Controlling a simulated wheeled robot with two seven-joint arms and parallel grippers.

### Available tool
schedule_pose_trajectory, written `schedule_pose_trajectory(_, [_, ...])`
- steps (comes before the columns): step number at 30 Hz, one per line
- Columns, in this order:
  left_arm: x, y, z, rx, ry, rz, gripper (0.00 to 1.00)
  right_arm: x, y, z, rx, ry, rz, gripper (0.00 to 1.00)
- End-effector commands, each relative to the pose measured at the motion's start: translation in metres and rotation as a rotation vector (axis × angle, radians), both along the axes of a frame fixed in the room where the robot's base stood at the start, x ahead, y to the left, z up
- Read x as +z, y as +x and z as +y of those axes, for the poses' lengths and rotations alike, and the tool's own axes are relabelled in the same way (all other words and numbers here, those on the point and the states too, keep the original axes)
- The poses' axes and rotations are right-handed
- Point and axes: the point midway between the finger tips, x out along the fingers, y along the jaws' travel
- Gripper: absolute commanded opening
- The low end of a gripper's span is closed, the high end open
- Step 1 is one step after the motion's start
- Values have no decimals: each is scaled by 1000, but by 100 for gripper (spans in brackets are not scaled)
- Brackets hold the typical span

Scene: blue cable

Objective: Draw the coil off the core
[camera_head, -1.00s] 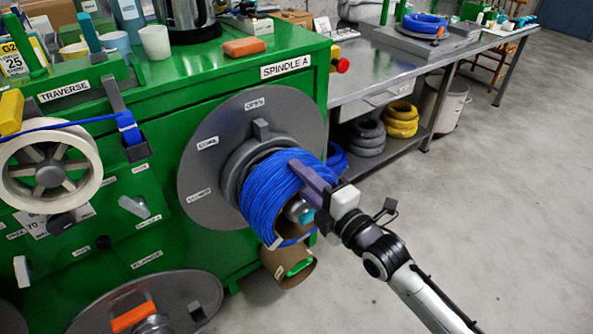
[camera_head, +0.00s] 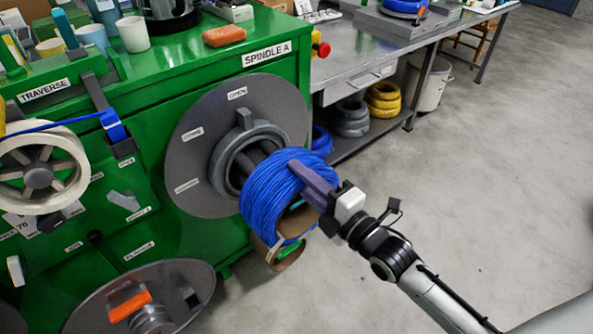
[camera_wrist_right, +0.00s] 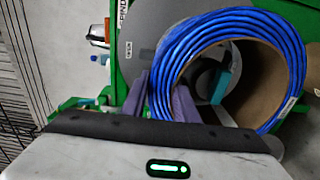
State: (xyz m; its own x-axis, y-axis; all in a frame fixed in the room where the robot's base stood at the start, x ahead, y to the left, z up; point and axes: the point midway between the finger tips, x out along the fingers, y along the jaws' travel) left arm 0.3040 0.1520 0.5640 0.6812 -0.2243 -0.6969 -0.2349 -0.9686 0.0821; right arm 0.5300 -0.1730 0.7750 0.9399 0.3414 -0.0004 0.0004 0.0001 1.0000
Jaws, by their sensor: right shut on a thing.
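The blue cable coil (camera_head: 268,198) hangs in front of the grey spindle plate (camera_head: 203,135), with a gap between them. The grey core (camera_head: 240,150) shows in that gap behind the coil; whether its end still reaches inside the coil is hidden. My right gripper (camera_head: 306,178) is shut on the coil's right side. In the right wrist view, the coil's wall (camera_wrist_right: 166,82) lies between the two purple fingers (camera_wrist_right: 160,101), and the core (camera_wrist_right: 206,80) shows through the ring. My left gripper is out of view.
The green machine (camera_head: 175,75) fills the left, with a traverse reel (camera_head: 82,170) and a lower grey disc (camera_head: 185,280). A steel bench (camera_head: 385,50) stands behind. The floor at right is clear.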

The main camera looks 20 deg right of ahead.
Motion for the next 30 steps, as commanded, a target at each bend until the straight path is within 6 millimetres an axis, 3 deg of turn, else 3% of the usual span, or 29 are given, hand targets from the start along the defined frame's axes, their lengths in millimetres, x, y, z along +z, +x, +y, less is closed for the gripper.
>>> schedule_pose_trajectory(1, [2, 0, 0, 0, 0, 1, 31, 6, -2, -1, 0, 3, -12, 0])
schedule_pose_trajectory(30, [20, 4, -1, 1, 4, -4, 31, 6, -50, -18, 1, 3, -12, 0])
